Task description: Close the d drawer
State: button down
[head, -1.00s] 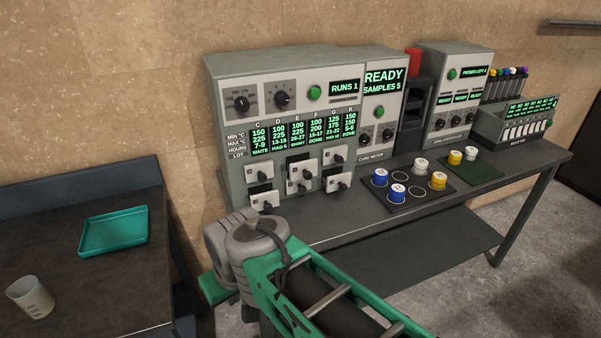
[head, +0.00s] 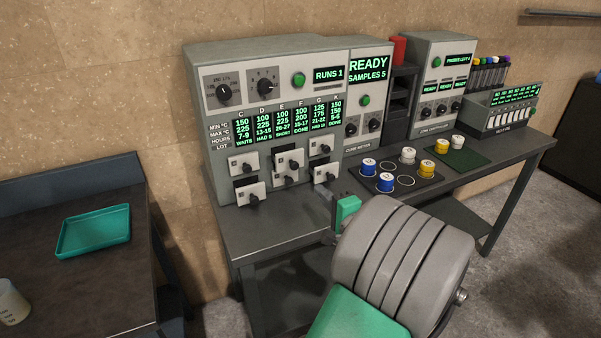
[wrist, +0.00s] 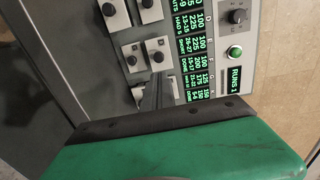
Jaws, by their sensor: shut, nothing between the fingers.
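The drawers sit in two rows on the front of the grey oven (head: 215,150), as pale plates with black knobs. Their letters are too small to read, so I cannot tell the d drawer for sure. A lower left drawer (head: 243,192) and an upper left drawer (head: 237,163) lie under the C and D columns. The middle drawers (head: 281,163) look pulled out a little. My gripper (head: 330,197) is shut and empty, just right of and below the lower right drawer (head: 320,172). In the wrist view my gripper's dark fingers (wrist: 157,92) point at the panel, beside several drawers.
The oven stands on a dark bench (head: 275,222). To the right are a black sample mat (head: 385,189) with blue, white and yellow pots and a green mat (head: 465,158). A side table holds a teal tray (head: 93,235) and a beaker (head: 10,300).

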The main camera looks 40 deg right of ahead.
aim_at(296, 163)
jog(key=p+x, duration=0.2)
jog(key=x, duration=1)
jog(key=shift+a+f, duration=0.1)
jog(key=shift+w, duration=0.1)
jog(key=x, duration=0.4)
jog(key=shift+w, duration=0.35)
jog(key=shift+r, duration=0.4)
jog(key=shift+s+r, duration=0.1)
